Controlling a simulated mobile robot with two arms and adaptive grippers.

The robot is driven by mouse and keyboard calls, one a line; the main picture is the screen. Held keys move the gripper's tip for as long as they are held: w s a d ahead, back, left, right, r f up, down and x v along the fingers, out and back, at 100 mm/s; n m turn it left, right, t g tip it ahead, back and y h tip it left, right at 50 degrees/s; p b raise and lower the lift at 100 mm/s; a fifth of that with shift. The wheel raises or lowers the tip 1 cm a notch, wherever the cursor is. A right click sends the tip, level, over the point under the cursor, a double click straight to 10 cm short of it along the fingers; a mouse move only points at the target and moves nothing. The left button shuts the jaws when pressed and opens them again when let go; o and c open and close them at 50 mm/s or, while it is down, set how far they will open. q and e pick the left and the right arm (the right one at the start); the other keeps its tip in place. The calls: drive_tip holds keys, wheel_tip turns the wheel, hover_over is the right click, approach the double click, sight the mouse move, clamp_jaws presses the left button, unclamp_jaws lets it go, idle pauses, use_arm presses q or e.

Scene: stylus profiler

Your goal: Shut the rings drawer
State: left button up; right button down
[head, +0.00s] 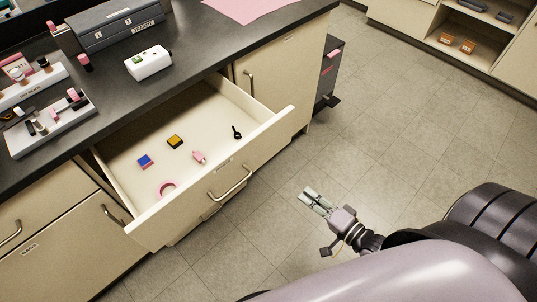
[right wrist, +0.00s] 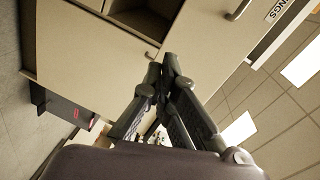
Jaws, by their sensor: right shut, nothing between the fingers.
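The drawer (head: 150,212) stands pulled far out from under the dark counter in the head view. Its cream front has a metal bar handle (head: 232,185). Inside lie a blue and red block, a yellow and black block, a pink piece, a pink ring and a small black item. My right gripper (head: 308,193) is shut and empty, in front of the drawer and to the right of its handle, apart from it. In the right wrist view its fingertips (right wrist: 168,58) meet; a handle (right wrist: 238,10) and a label ending in "INGS" show at upper right. My left gripper is not in view.
The counter (head: 190,55) holds a grey case (head: 112,22), a white device (head: 148,63) and a display of small items (head: 50,125). A dark cabinet (head: 328,75) stands beyond the drawer's right side. The tiled floor (head: 400,130) to the right is clear.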

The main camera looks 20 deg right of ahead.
drive_tip(key=m+t+y, duration=0.1)
drive_tip(key=m+t, duration=0.1)
approach(261, 151)
drive_tip(key=p+x, duration=0.1)
drive_tip(key=x, duration=0.6)
drive_tip(key=shift+w+r+p, duration=0.1)
drive_tip(key=shift+r+p, duration=0.05)
drive_tip(key=shift+p, duration=0.2)
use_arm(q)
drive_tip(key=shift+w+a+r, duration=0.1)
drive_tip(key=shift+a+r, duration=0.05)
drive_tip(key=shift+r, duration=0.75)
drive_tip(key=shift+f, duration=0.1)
use_arm(e)
drive_tip(key=shift+w, duration=0.1)
